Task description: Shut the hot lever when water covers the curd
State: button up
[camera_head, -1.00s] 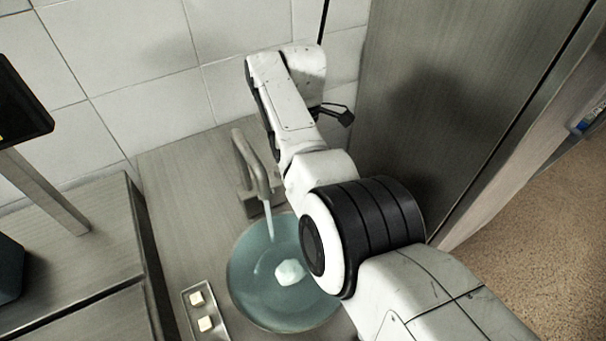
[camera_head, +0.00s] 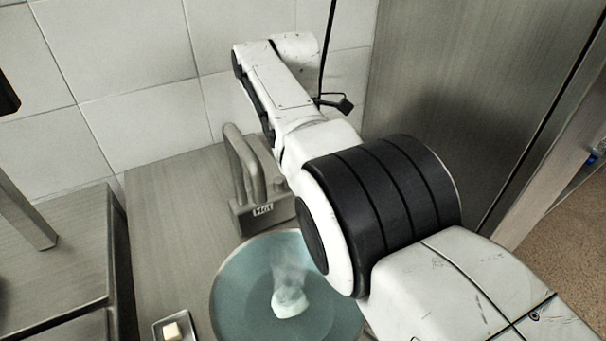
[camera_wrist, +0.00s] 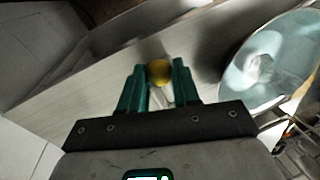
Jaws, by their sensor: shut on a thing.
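A round bowl (camera_head: 217,283) of bluish water stands below the tap (camera_head: 246,168) in the head view. A white curd lump (camera_head: 289,300) lies in it; whether water fully covers it I cannot tell. No stream shows from the spout; a faint haze hangs above the curd. The tap base bears a "Hot" label (camera_head: 263,210). In the wrist view, my gripper (camera_wrist: 159,78) is shut on a yellow knob (camera_wrist: 159,72) on a pale stem, apparently the hot lever. The bowl (camera_wrist: 231,80) is to its right. My arm hides the gripper in the head view.
A small tray (camera_head: 160,327) with a pale cube (camera_head: 172,331) sits left of the bowl, cut off by the picture's bottom edge. The tiled wall (camera_head: 130,60) rises behind the counter (camera_head: 165,205), and a metal panel (camera_head: 440,80) stands to the right.

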jog(key=shift+a+r, duration=0.15)
dwell(0.4)
jog(key=o, duration=1)
jog(key=shift+o, duration=0.2)
